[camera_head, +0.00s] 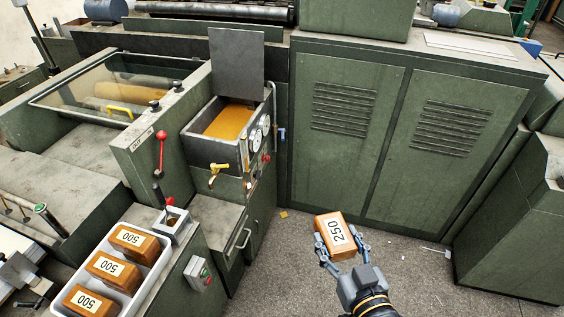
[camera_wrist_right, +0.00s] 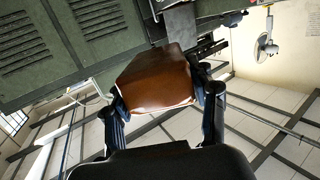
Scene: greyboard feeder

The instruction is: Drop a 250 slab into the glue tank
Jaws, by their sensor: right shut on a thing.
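The 250 slab (camera_head: 333,234) is an orange-brown block with a white label reading 250. My right gripper (camera_head: 342,243) is shut on it and holds it up in front of the green cabinet doors. In the right wrist view the slab (camera_wrist_right: 158,78) sits between the two fingers (camera_wrist_right: 165,98), its brown underside showing. The glue tank (camera_head: 229,120) stands left of the slab, an open dark box with amber glue inside and its grey lid (camera_head: 237,60) raised upright. My left gripper is not in view.
A white tray (camera_head: 152,273) at the lower left holds 500 slabs (camera_head: 134,241). A yellow tap (camera_head: 216,172), gauges (camera_head: 262,125) and a red-knobbed lever (camera_head: 161,150) stick out around the tank. Open floor (camera_head: 275,270) lies below the slab.

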